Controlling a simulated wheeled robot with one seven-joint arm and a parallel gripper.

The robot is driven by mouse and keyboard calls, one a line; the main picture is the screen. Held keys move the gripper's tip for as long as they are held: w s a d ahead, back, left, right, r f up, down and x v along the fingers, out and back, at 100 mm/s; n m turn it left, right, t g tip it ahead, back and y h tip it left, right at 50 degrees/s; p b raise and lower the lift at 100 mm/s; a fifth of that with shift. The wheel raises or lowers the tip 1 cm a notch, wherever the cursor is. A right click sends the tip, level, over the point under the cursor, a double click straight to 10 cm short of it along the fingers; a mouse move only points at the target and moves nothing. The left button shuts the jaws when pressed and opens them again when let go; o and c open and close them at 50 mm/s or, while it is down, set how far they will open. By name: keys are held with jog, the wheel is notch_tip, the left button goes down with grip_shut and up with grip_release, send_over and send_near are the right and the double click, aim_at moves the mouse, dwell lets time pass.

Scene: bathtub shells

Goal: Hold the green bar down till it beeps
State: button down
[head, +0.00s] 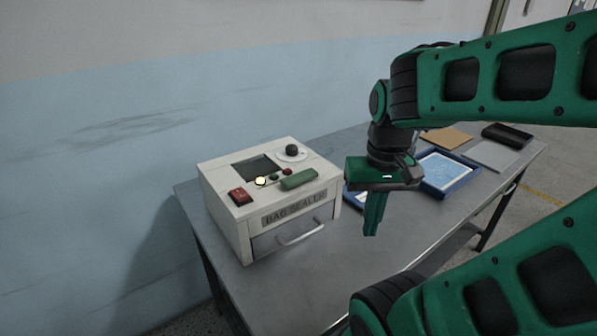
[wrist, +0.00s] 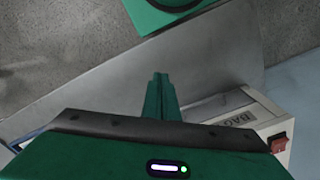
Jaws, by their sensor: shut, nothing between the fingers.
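The bag sealer (head: 228,223) is a cream box on the grey table, with its name on the front. Its green bar (head: 299,179) lies on the top face near the front right edge. My gripper (head: 371,234) points down to the right of the sealer, apart from the bar, with its fingers together and empty. In the wrist view the shut green fingers (wrist: 161,77) stand in the middle. The sealer's cream case (wrist: 268,110) shows there at the right, partly hidden behind my gripper body; the green bar does not show there.
The sealer also carries a red switch (head: 240,196), a lit yellowish lamp (head: 260,181), a black knob (head: 292,150) and a front drawer handle (head: 302,233). A blue tray (head: 472,182), a brown sheet (head: 446,138) and a black box (head: 507,135) lie at the right. The table front is bare.

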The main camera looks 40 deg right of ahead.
jog(key=w+r+m, duration=0.5)
jog(key=w+r, duration=0.4)
jog(key=w, duration=0.2)
notch_tip(320, 180, up, 9)
jog(key=m, duration=0.6)
send_over(300, 175)
notch_tip(300, 175, down, 14)
